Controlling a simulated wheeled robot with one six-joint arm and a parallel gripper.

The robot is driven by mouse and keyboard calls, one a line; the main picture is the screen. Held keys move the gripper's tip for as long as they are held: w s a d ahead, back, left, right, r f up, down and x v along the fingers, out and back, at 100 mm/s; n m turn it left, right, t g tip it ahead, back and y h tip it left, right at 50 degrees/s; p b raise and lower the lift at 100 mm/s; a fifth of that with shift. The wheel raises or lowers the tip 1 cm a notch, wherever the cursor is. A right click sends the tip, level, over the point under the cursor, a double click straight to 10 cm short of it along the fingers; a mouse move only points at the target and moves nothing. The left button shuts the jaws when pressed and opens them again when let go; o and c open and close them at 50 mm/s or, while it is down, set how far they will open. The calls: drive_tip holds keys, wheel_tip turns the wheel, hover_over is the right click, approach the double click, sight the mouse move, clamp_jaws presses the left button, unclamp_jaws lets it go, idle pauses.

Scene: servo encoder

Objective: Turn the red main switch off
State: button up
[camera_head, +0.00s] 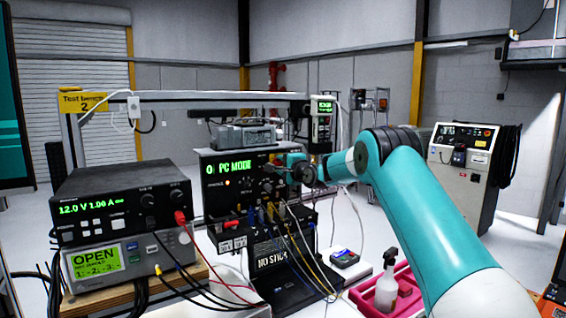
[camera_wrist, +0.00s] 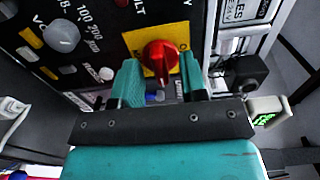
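The red main switch (camera_wrist: 160,58) is a round knob with a raised grip on a yellow plate (camera_wrist: 134,42), on a dark panel with white lettering, in the wrist view. My gripper (camera_wrist: 159,66) is open, with its teal fingers on either side of the knob's lower part. Gaps show beside the knob; I cannot tell whether a finger touches it. In the head view my gripper (camera_head: 288,166) is at the front of the black unit (camera_head: 213,192) with the green "PC MODE" display. The red switch cannot be made out there.
A grey knob (camera_wrist: 62,36) is left of the switch and a black block (camera_wrist: 243,73) is at right. Cables hang below the unit. A spray bottle (camera_head: 387,291) stands in a pink tray (camera_head: 411,294).

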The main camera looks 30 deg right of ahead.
clamp_jaws()
drive_tip(key=shift+f+b, duration=0.15)
drive_tip(key=shift+b, duration=0.35)
drive_tip(key=shift+n+b, duration=7.55)
drive_tip(key=shift+n, duration=1.55)
